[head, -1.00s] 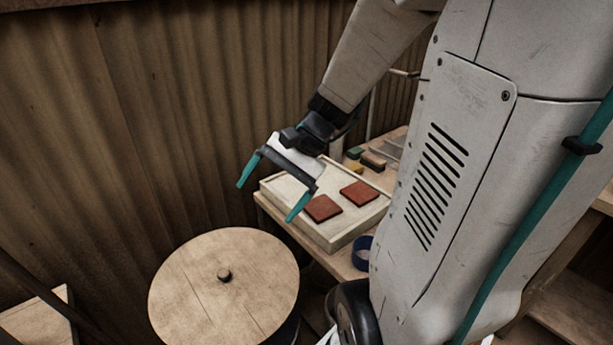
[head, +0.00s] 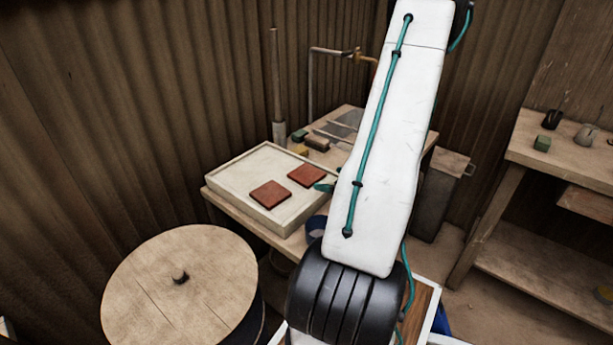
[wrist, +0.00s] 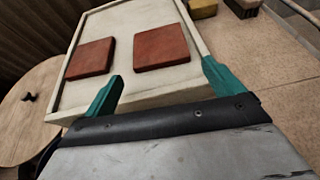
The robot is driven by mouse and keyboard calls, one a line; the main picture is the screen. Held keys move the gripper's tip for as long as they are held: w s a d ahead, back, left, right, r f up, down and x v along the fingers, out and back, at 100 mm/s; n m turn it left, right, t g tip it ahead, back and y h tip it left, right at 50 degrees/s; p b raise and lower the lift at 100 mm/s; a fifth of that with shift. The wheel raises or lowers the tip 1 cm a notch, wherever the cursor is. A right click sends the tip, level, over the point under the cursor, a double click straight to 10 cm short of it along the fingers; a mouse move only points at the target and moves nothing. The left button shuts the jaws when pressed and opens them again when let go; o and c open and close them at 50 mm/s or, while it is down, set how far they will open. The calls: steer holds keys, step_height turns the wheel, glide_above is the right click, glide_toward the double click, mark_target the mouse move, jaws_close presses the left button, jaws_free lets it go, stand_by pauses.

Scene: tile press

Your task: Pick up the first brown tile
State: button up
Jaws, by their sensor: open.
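Two square reddish-brown tiles lie flat and apart in a shallow cream tray (head: 237,178) on a wooden table. The nearer tile (head: 270,194) is left of the farther tile (head: 307,175) in the head view. In the wrist view, one tile (wrist: 90,58) is at left and the other tile (wrist: 160,47) is near the middle. My gripper (wrist: 160,82) is open and empty, its teal fingers at the near rim of the tray, short of the tiles. In the head view my arm hides most of the gripper; a teal finger tip shows beside the tray's right side.
A round wooden drum top (head: 181,285) stands at the front left. A blue ring (head: 316,228) sits by the tray's near right corner. Small blocks (head: 316,143) and a post (head: 277,85) are behind the tray. A workbench (head: 560,150) is at right.

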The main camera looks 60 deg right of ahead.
mark_target(313, 176)
steer(key=x, duration=0.7)
steer(key=c, duration=0.8)
